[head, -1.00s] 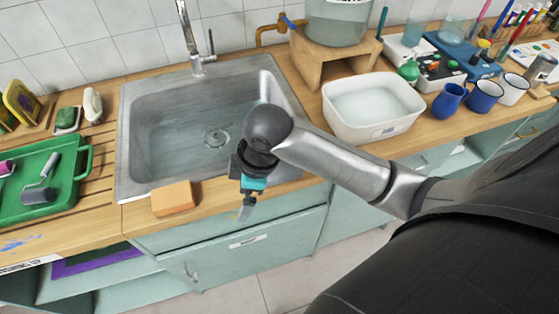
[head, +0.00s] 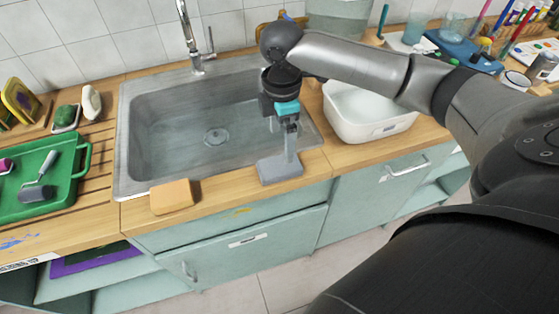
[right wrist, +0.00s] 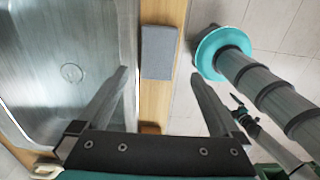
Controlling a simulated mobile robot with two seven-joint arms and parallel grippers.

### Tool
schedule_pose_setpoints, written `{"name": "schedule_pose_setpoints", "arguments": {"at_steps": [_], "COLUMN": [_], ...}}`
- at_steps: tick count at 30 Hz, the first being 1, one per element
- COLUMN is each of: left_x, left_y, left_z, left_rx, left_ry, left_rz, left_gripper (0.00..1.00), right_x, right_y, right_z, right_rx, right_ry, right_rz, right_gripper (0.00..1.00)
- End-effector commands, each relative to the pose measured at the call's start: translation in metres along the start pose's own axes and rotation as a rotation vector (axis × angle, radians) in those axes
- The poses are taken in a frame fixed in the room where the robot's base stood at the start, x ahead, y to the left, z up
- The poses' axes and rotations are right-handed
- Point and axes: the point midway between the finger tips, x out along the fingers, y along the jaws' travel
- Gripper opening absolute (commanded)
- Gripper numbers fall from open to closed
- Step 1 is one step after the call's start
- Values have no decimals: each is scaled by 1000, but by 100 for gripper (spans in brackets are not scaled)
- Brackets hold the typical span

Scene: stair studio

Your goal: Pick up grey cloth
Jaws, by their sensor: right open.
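The grey cloth (head: 279,169) is a flat, folded rectangle. In the right wrist view the cloth (right wrist: 158,52) shows ahead of and between the two fingers. My right gripper (head: 290,152) is just above the cloth in the head view, pointing down. Its fingers are apart with nothing held between them in the right wrist view (right wrist: 158,74). Whether the fingertips touch the cloth cannot be told.
The metal sink (head: 165,150) lies behind and left of the cloth. An orange sponge (head: 172,196) sits on the front strip to the left. A white basin (head: 350,118) stands to the right. The counter's front edge drops off close to the cloth.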

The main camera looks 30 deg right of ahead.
Motion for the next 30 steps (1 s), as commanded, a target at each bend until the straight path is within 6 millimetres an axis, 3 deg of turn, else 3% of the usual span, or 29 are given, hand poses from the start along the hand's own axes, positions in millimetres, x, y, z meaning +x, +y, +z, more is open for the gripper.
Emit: {"name": "schedule_pose_setpoints", "arguments": {"at_steps": [1, 4, 14, 22, 30], "left_x": [4, 7, 10, 20, 20], "left_y": [0, 0, 0, 1, 1], "left_z": [0, 1, 1, 2, 2], "left_rx": [0, 0, 0, 0, 0], "left_ry": [0, 0, 0, -1, -1], "left_rz": [0, 0, 0, 0, 0], "left_gripper": [100, 100, 100, 100, 100], "right_x": [14, 30, 52, 91, 97], "right_y": [-1, 0, 1, 2, 3], "right_z": [0, 0, -1, -3, -4], "right_rx": [1, 0, 1, 0, -1], "right_ry": [-1, -1, 0, -1, 0], "right_rz": [-5, -1, 1, -1, 2], "right_gripper": [100, 100, 100, 100, 100]}}
